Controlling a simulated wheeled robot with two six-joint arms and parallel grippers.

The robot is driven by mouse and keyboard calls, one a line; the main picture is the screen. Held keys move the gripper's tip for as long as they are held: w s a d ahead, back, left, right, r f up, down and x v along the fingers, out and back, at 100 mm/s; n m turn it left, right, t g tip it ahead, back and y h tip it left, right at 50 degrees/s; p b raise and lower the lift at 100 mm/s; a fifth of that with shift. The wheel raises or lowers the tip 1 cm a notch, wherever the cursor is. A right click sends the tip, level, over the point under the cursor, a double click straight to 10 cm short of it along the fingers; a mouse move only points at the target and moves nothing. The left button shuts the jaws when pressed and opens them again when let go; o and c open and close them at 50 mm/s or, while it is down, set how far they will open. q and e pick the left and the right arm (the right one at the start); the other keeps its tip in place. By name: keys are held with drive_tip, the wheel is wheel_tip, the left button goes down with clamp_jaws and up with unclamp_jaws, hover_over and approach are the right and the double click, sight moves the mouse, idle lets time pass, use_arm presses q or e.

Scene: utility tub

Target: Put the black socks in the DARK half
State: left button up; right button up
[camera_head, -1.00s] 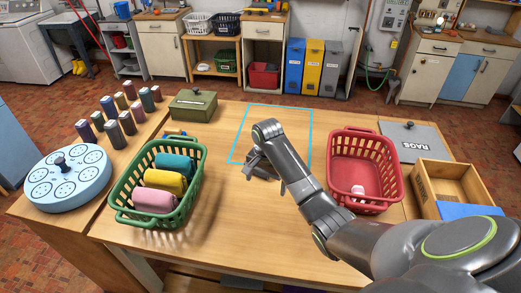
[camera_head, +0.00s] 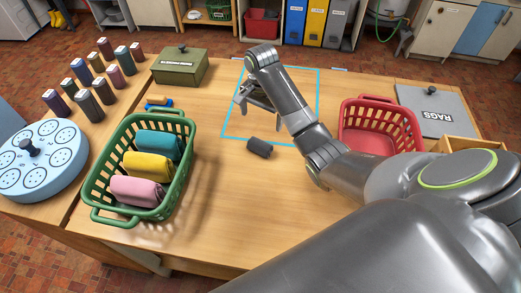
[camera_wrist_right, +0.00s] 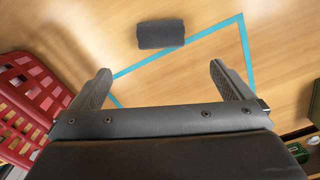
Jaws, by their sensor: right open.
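The black socks (camera_head: 259,147) are a dark grey roll lying on the wooden table at the near edge of a blue outlined square (camera_head: 228,112). In the right wrist view the roll (camera_wrist_right: 161,34) lies beyond the fingertips, beside the blue line, touching or nearly so. My right gripper (camera_head: 255,103) is open and empty above the square, on the far side of the socks. Its two spread fingers (camera_wrist_right: 160,68) show in the wrist view with bare table between them. I see no DARK label, so I cannot tell where that half is. My left gripper is out of view.
A green basket (camera_head: 103,214) at left holds teal, yellow and pink rolls. A red basket (camera_head: 381,104) stands at right, its inside partly hidden by my arm. A grey RAGS lid (camera_head: 437,108), an olive box (camera_head: 180,66), a round caddy (camera_head: 72,165) and several small bottles surround the table's clear middle.

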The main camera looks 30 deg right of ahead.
sight(261, 142)
wheel_tip(261, 142, down, 4)
drive_tip(key=b, duration=0.2)
drive_tip(key=shift+w+d+r+b, duration=0.1)
drive_tip(key=shift+r+b, duration=0.05)
drive_tip(key=shift+b, duration=0.2)
wheel_tip(261, 142, down, 3)
drive_tip(key=shift+f, duration=1.05)
drive_tip(key=shift+f+p, duration=0.6)
drive_tip(key=shift+f, duration=1.65)
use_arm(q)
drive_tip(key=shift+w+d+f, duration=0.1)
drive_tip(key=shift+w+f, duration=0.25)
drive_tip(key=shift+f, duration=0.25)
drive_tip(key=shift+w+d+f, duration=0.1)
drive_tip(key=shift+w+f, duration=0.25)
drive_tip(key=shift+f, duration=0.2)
use_arm(e)
drive_tip(key=c, duration=1.1)
